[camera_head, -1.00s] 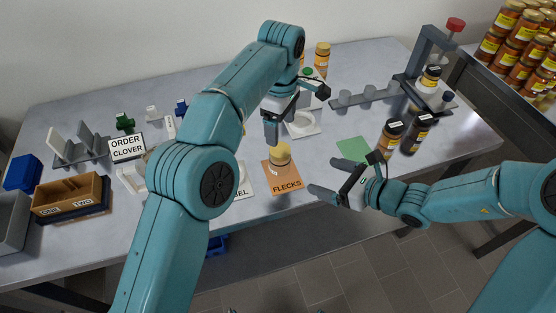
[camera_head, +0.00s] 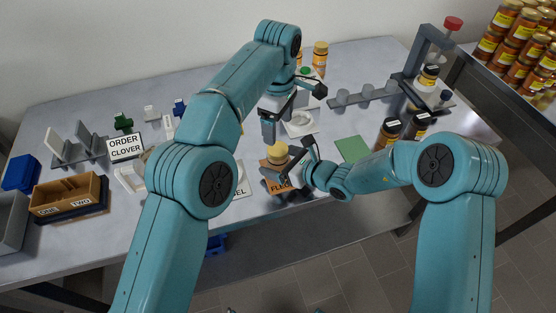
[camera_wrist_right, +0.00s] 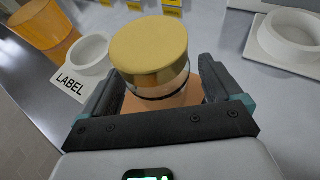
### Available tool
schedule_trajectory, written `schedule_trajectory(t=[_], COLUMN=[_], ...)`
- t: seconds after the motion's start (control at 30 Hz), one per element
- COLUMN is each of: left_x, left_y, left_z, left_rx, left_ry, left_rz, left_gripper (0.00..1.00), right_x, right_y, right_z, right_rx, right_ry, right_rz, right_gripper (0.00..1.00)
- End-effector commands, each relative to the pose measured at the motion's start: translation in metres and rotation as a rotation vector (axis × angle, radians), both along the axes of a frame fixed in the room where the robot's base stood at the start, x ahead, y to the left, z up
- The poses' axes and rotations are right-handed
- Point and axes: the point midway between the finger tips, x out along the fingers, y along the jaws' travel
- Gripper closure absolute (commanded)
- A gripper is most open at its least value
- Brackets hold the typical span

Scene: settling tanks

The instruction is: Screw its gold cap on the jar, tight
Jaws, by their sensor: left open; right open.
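The gold cap (camera_head: 277,149) sits on top of the small clear jar, which stands upright on the orange FLECKS mat (camera_head: 285,188). In the right wrist view the cap (camera_wrist_right: 148,48) covers the top of the jar (camera_wrist_right: 165,86); I cannot tell how tight it is. My right gripper (camera_head: 288,165) is open, low at the jar, with one finger on each side of it. In the wrist view its fingers (camera_wrist_right: 158,82) show gaps to the jar. My left gripper (camera_head: 270,134) is open and empty, above and just behind the jar. Its far finger is partly hidden.
A white ring-shaped holder (camera_head: 301,123) lies behind the jar. A green mat (camera_head: 352,149) and dark-capped jars (camera_head: 389,132) are to the right. A wooden tray (camera_head: 68,195) and the ORDER CLOVER sign (camera_head: 125,147) are at the left. The table's front edge is close to the mat.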

Motion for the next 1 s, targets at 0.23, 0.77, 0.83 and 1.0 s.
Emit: schedule_trajectory(t=[0.23,0.77,0.83,1.0], left_x=[0.0000,0.0000,0.0000,-0.0001], left_y=[-0.0001,-0.0001,0.0000,0.0000], left_z=[0.0001,0.0001,0.0001,0.0001], left_rx=[0.000,0.000,0.000,0.000], left_ry=[0.000,0.000,0.000,0.000], left_rz=[0.000,-0.087,-0.184,-0.366], left_gripper=[0.20,0.20,0.20,0.20], right_x=[0.0026,0.0024,0.0024,0.0023], right_y=[0.0034,0.0030,0.0030,0.0029], right_z=[-0.0013,-0.0013,-0.0013,-0.0012], right_rx=[0.001,0.001,0.000,0.000], right_ry=[-0.001,-0.001,0.000,0.000], right_rz=[0.000,0.000,0.000,0.000], right_gripper=[0.08,1.00,1.00,1.00])
